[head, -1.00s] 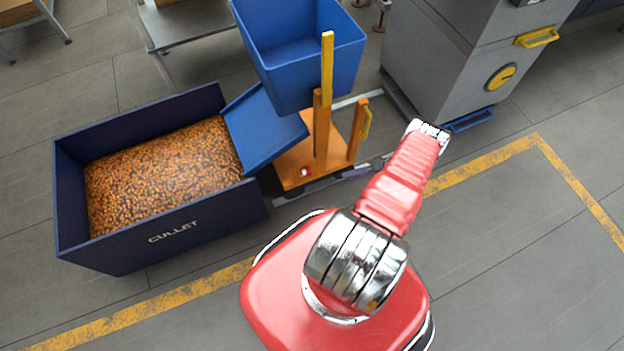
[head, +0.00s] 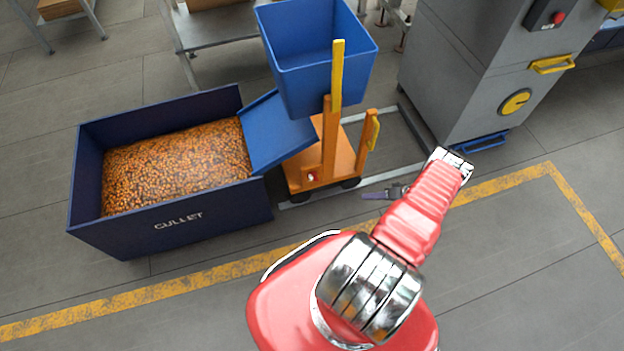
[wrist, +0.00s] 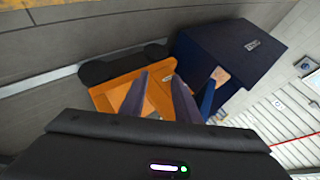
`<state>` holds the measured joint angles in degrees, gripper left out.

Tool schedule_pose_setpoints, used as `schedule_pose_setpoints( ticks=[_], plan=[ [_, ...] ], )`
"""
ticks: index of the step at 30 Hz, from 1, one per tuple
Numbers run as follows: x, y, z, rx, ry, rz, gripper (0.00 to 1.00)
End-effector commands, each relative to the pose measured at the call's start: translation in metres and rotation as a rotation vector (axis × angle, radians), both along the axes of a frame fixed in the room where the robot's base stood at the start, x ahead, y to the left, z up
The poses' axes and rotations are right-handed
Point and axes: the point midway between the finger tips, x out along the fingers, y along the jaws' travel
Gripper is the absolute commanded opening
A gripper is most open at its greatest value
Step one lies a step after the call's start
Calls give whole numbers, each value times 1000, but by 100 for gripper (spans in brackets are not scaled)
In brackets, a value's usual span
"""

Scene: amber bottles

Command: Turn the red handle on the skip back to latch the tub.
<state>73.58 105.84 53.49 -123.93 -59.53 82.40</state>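The skip is an orange wheeled frame (head: 345,160) carrying a blue tub (head: 325,80), which sits open side up. A small red part (head: 311,177), which looks like the red handle, is low on the frame's near side; its angle is too small to read. My gripper (head: 372,195) is low, to the right of the frame and apart from the red part. In the wrist view my gripper's two fingers (wrist: 160,98) stand apart with nothing clearly held between them. The orange frame (wrist: 122,92) lies beyond them there. The red handle cannot be made out in that view.
A dark blue bin marked CULLET (head: 170,230), full of amber bits, stands left of the skip; a blue chute (head: 275,135) slopes into it. A grey machine (head: 470,90) stands at right. Yellow floor lines (head: 140,297) cross the clear floor in front.

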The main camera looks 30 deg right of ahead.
Motion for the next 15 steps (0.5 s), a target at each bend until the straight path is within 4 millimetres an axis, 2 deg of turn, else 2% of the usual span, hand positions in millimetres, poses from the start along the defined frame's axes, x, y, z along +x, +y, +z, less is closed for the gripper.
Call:
schedule_pose_setpoints(
  ticks=[8,11,15],
  plan=[
    [4,-27,-15,-162,12,-61,29],
    [4,-43,-17,-239,32,-92,29],
    [4,-78,-9,-380,94,-149,29]
  ],
)
